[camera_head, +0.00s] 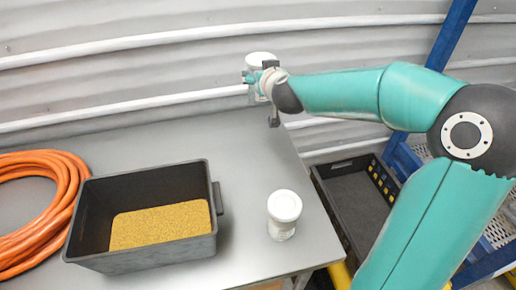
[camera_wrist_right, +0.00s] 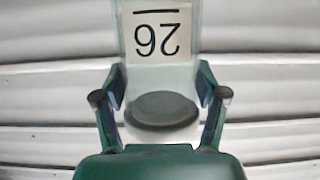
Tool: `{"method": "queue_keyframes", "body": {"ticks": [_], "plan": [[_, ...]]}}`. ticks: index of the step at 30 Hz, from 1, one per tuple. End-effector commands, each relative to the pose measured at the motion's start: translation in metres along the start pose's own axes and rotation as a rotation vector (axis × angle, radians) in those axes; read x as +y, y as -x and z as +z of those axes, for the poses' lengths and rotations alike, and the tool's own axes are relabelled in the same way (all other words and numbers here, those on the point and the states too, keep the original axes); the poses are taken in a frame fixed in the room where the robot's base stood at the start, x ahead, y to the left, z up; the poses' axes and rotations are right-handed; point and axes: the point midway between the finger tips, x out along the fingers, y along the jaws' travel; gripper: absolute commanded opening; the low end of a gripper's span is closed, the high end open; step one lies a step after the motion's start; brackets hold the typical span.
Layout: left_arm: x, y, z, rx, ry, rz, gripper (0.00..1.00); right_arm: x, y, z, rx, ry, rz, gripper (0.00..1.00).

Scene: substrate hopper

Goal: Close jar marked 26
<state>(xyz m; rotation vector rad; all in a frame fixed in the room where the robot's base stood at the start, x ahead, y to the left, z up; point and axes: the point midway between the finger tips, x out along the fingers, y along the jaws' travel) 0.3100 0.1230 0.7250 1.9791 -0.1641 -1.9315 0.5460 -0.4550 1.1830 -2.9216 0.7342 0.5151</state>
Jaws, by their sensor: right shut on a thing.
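My right gripper (camera_wrist_right: 160,100) is shut on a pale jar (camera_wrist_right: 190,62), with one finger on each side of it. The jar's label reads 26, upside down in the right wrist view. A dark grey oval shows between the fingers; I cannot tell whether it is part of the jar. In the head view the right gripper (camera_head: 264,84) holds the jar, with its white top (camera_head: 261,59), above the table's back right edge. I cannot tell from these views whether a lid sits on it. My left gripper is not in view.
A second white-topped jar (camera_head: 283,214) stands upright on the grey table (camera_head: 247,150) near its right edge. A dark bin (camera_head: 212,170) with yellow granules stands at left, beside an orange hose coil (camera_head: 60,175). A black crate (camera_head: 335,172) is beyond the table's right edge.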

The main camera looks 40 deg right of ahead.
Motion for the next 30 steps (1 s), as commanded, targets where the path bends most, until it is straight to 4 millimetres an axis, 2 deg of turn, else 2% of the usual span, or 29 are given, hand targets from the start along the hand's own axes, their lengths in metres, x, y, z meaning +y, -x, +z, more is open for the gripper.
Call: {"method": "queue_keyframes", "body": {"ticks": [7,11,18,24,30], "plan": [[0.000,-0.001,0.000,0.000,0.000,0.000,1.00,0.002,0.000,0.001,0.001,-0.001,0.003,0.00],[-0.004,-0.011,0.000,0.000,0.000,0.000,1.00,0.003,-0.005,0.015,0.000,0.000,0.005,0.00],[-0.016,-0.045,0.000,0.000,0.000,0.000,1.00,0.004,-0.026,0.073,-0.003,0.001,0.007,0.00],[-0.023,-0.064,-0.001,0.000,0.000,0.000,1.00,0.004,-0.042,0.119,-0.002,0.000,0.006,0.00],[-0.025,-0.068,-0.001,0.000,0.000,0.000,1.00,0.005,-0.052,0.144,0.000,-0.001,0.008,0.00]]}}
